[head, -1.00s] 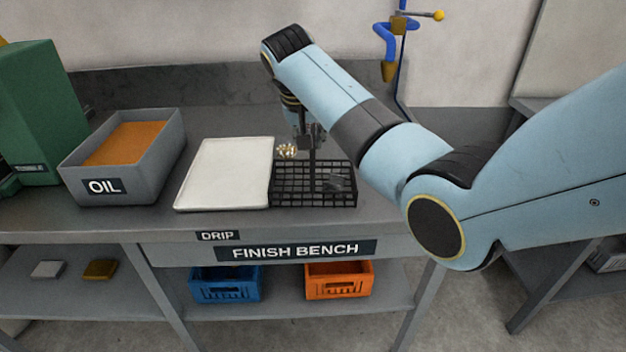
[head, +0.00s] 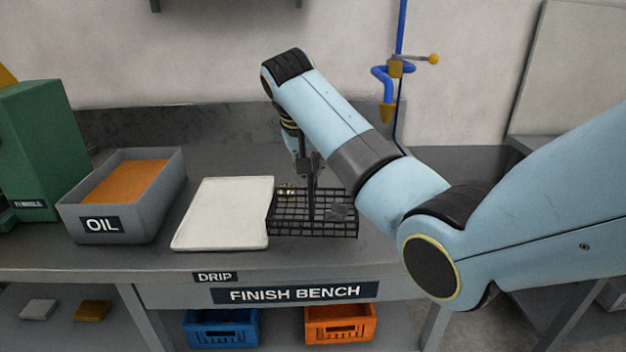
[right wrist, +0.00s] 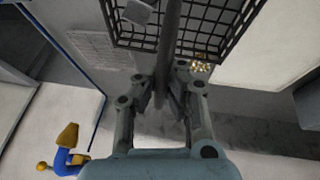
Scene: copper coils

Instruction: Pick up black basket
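The black wire basket (head: 300,232) with a tall upright handle appears to hang slightly above the bench, just right of the white drip tray (head: 222,215). It also shows at the top of the right wrist view (right wrist: 228,45). The exact finger contact is dark. My left gripper is not in view.
A grey oil bin (head: 113,215) and a green machine (head: 35,150) stand left of the tray. A blue pipe with a brass nozzle (head: 388,110) is on the back wall. Blue (head: 222,330) and orange (head: 340,325) crates sit below. Bench around the basket's front is clear.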

